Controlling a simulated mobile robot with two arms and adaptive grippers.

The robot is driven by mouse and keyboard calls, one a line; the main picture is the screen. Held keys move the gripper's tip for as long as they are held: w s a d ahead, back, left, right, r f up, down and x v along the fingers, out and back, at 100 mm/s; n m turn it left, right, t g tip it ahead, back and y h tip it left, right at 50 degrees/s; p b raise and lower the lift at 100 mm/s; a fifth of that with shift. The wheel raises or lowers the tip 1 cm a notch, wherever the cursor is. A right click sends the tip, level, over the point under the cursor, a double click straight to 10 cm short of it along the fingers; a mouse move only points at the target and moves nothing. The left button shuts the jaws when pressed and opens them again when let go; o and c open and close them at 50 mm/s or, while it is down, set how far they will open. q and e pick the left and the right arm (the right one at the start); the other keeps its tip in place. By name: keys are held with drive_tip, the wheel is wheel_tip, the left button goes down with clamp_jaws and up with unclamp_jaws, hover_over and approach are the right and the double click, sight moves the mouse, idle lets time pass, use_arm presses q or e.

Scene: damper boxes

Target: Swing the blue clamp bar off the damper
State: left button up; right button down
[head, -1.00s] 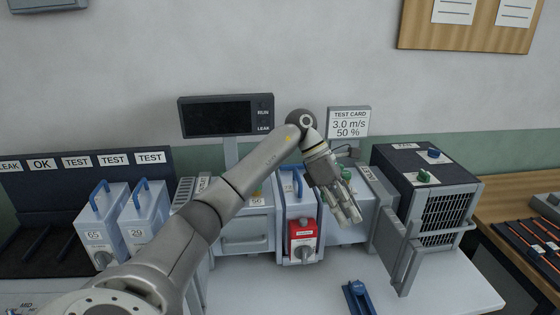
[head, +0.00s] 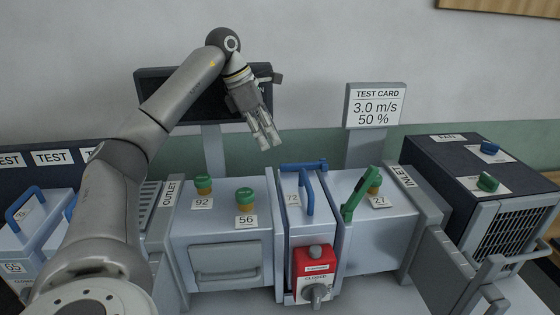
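The damper (head: 292,230) is a narrow grey box marked 72, with a blue carry handle (head: 309,195) on top and a red unit with a grey knob (head: 316,265) on its front. The blue clamp bar (head: 303,167) lies nearly level across the back of the damper's top. A green clamp bar (head: 359,194) stands slanted to the right of the damper. My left gripper (head: 266,143) hangs in the air behind and left of the damper, in front of the dark monitor. Its fingers look apart, with nothing between them. My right gripper is out of view.
Green knobs stand on the duct left of the damper, marked 92 (head: 203,184) and 56 (head: 245,198). The fan box (head: 470,165) is at the right. The test card (head: 375,106) and the monitor (head: 160,90) stand behind. Handled boxes (head: 38,215) are at left.

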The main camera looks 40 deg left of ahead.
sight(282, 164)
use_arm(q)
drive_tip(key=x, duration=0.9)
drive_tip(key=shift+r, duration=0.1)
clamp_jaws()
